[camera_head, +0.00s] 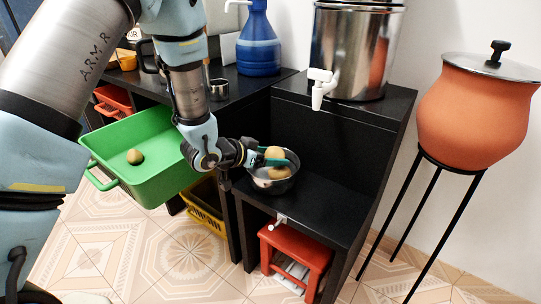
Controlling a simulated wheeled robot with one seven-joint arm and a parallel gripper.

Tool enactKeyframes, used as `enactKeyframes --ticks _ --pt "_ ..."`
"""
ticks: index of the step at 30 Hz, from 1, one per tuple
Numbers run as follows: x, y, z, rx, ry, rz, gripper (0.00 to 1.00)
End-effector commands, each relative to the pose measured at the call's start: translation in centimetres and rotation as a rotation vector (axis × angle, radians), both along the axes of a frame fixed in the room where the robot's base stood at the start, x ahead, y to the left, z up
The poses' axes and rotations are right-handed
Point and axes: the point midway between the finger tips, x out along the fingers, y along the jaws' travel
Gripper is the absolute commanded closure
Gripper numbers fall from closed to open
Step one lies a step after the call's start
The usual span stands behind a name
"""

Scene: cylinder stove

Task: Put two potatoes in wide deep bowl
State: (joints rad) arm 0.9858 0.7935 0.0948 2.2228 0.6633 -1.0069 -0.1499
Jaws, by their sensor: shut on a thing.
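My gripper (275,161) is shut on a light brown potato (275,153), just over a dark metal bowl (262,187) on the low black shelf. A second pale round shape, which looks like a potato (279,173), shows below the fingers inside the bowl. The fingers partly cover the bowl's opening, and I cannot tell whether the held potato touches anything in it. Another potato (135,156) lies in the green basin (150,184) to the left.
A steel water dispenser (345,50) with a white tap stands on the raised black shelf. A blue jug (258,45) stands behind. A red stool (296,250) is under the low shelf, and a clay pot (470,115) on a tall stand is at right.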

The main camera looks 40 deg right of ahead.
Motion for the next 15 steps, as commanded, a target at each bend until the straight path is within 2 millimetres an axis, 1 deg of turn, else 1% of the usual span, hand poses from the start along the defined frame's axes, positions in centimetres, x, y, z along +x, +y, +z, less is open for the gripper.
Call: enactKeyframes --ticks 1,2,5,6,15 --pt "0.00 -0.02 0.05 -0.001 0.000 0.000 0.76" --pt "0.01 -0.01 0.05 -0.001 0.000 0.000 0.12" --pt "0.00 -0.02 0.05 0.000 0.000 0.000 0.01" --pt "0.00 -0.01 0.04 0.000 0.000 0.000 0.00" --pt "-0.01 0.01 0.00 0.001 0.000 0.000 0.00"
